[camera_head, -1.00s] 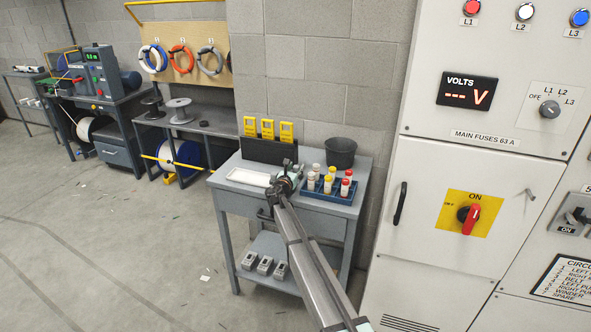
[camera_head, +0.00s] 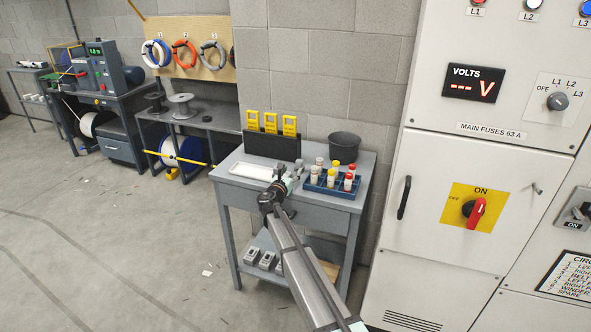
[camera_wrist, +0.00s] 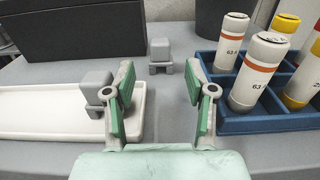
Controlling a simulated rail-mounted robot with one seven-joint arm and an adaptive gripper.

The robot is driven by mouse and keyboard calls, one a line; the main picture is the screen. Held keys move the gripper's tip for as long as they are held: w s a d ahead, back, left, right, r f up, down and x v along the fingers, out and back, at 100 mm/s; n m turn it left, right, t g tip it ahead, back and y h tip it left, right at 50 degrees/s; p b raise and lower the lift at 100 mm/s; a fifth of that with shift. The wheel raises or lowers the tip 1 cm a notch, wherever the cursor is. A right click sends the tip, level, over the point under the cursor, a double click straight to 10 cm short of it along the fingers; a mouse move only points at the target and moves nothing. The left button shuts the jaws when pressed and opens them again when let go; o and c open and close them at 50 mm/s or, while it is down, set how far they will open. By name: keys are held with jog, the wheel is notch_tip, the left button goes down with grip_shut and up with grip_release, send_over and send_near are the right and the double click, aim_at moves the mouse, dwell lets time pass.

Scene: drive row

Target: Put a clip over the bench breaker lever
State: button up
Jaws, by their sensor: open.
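My gripper (camera_wrist: 160,82) is open, low over the bench, with its two green-padded fingers apart and nothing between the pads. In the head view my gripper (camera_head: 287,180) is above the bench's front half. A small grey clip-like block (camera_wrist: 160,57) with two legs stands on the bench beyond the fingertips, in line with the gap. A second grey block (camera_wrist: 94,86) is at the right end of the white tray (camera_wrist: 45,122), partly hidden by the left finger; I cannot tell if they touch. I cannot make out which lever is the bench breaker's.
A blue rack (camera_head: 333,184) of capped fuses stands close right of my gripper. A black holder (camera_head: 268,146) with yellow devices and a dark bucket (camera_head: 344,147) stand behind. The grey panel with a red main switch (camera_head: 473,209) and a partly visible lever (camera_head: 582,213) is right.

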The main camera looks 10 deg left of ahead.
jog(key=shift+o, duration=0.5)
jog(key=shift+v, duration=1.7)
jog(key=shift+d, duration=0.1)
